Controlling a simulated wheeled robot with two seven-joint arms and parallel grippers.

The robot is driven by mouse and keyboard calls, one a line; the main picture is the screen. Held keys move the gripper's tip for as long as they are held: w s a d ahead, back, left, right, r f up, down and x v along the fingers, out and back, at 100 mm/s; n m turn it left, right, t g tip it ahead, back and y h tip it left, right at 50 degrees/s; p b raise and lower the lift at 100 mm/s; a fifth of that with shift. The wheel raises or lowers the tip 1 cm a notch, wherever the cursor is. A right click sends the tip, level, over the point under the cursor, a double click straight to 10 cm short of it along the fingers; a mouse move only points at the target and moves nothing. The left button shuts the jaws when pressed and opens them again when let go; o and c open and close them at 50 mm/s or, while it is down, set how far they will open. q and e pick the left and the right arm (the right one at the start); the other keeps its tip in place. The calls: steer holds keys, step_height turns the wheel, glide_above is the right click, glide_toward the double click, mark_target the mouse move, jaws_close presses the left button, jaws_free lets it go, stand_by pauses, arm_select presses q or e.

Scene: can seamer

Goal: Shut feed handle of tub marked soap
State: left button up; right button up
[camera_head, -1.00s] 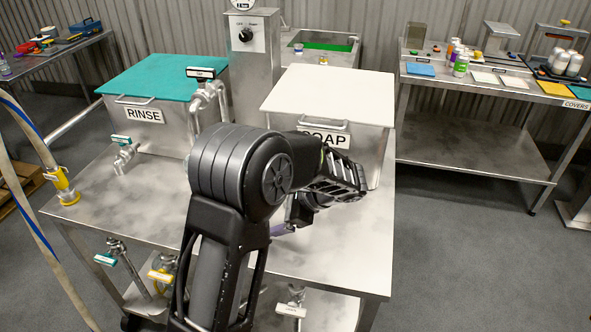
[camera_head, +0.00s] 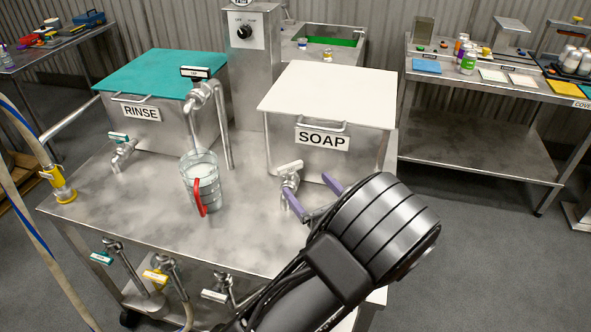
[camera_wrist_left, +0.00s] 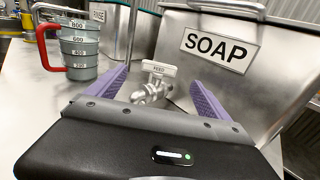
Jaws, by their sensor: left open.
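The soap tub (camera_head: 345,158) is a steel box with a white lid and a SOAP label. Its feed handle (camera_head: 289,167) is a white bar on the steel tap at the tub's lower front left. In the left wrist view the feed handle (camera_wrist_left: 159,68) reads FEED and lies crosswise over the tap (camera_wrist_left: 150,92). My left gripper (camera_head: 309,192) is open, with purple fingers, just in front of the tap. In the left wrist view the handle shows between the fingers but beyond their tips, apparently untouched. My right gripper is not in view.
A grey graduated jug (camera_head: 203,183) with a red handle stands left of the soap tap. The rinse tub (camera_head: 160,130) with a teal lid and its tap (camera_head: 122,152) are further left. Several valves hang below the table's front edge.

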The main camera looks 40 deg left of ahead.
mark_target(291, 167)
arm_select(q)
steer(key=x, duration=0.7)
steer(key=shift+w+a, duration=0.2)
steer(key=shift+a, duration=0.15)
steer(key=shift+p, duration=0.3)
steer(key=c, duration=1.4)
